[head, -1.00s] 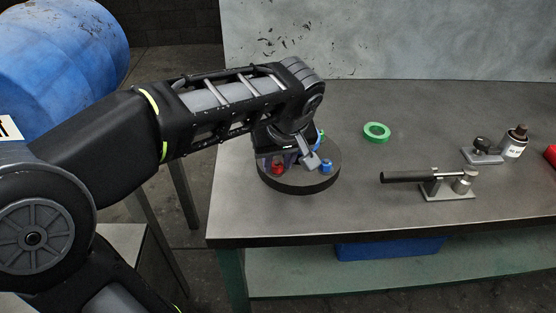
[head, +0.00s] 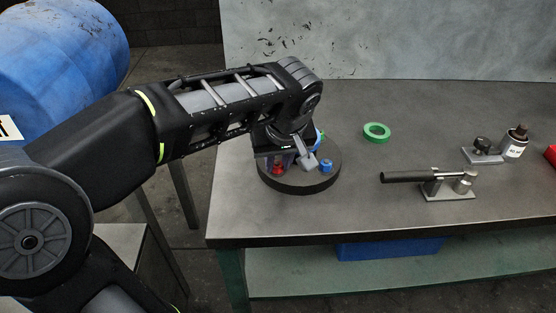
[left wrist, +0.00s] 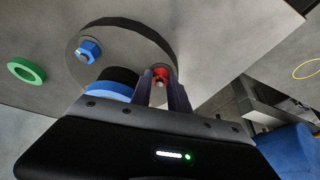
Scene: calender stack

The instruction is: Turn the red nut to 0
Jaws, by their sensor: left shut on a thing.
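The red nut (head: 277,168) sits near the left edge of a round dark disc (head: 300,186) on the table. In the left wrist view the red nut (left wrist: 159,74) shows between the two fingers of my left gripper (left wrist: 160,86), which is shut on it. In the head view my left gripper (head: 285,163) comes down over the disc from above and partly hides the nut. A blue nut (head: 326,166) stands on the right of the disc, also in the left wrist view (left wrist: 88,51). A blue ring with a black top (left wrist: 112,85) stands beside the fingers. No number marking is readable.
A green ring (head: 377,132) lies behind and right of the disc. The table's front edge (head: 380,237) is close to the disc.

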